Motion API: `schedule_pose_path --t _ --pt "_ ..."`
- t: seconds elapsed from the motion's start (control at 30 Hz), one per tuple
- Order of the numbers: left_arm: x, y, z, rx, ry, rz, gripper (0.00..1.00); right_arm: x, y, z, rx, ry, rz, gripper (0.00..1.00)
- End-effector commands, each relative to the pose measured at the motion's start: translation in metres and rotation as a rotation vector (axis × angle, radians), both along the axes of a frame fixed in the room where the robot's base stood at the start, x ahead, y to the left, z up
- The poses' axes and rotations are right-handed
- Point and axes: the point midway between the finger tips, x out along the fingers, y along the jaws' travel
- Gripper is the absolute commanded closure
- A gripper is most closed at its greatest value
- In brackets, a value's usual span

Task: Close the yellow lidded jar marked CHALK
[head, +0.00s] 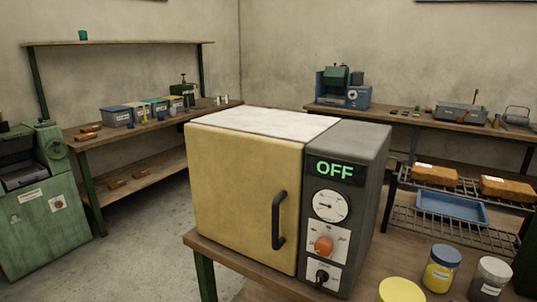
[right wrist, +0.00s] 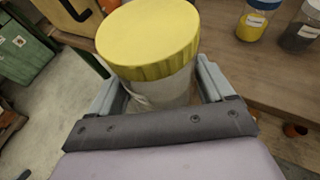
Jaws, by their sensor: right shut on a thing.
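The jar (right wrist: 170,92) with a broad, ribbed yellow lid (right wrist: 150,35) stands between the fingers of my right gripper (right wrist: 160,84) in the right wrist view. The fingers are shut on the pale, see-through body below the lid. The lid sits over the jar's mouth; I cannot tell whether it is fully seated. No CHALK marking is readable; only the edge of what may be a label shows. In the head view the yellow lid (head: 402,291) shows at the bottom edge, with the jar's body out of frame. My left gripper is not in view.
A jar of yellow stuff with a blue lid (head: 442,268) and a grey-filled jar (head: 490,278) stand to the right on the bench. A large yellow oven (head: 245,190) reading OFF stands to the left. A wire rack with a blue tray (head: 452,208) is behind.

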Motion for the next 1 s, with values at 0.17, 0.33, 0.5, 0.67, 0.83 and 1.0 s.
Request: schedule_pose_path --t 0.17,0.33,0.5,0.67,0.83,1.0 --pt "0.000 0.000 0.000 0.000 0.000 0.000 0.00 -0.002 0.002 0.001 0.000 -0.004 0.001 0.74" --pt "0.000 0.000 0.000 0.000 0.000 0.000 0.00 -0.002 0.001 0.001 -0.001 -0.003 0.001 0.74" --pt "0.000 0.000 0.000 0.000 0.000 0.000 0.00 -0.001 0.001 0.001 -0.001 -0.003 0.001 0.74" --pt "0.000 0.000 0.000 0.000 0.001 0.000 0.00 -0.002 0.007 0.002 -0.001 -0.004 0.029 0.74" --pt "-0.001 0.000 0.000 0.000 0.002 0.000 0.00 -0.005 0.038 0.004 -0.001 -0.006 0.165 0.74" --pt "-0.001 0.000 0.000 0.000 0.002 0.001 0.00 -0.011 0.084 0.008 -0.002 -0.008 0.369 0.74"
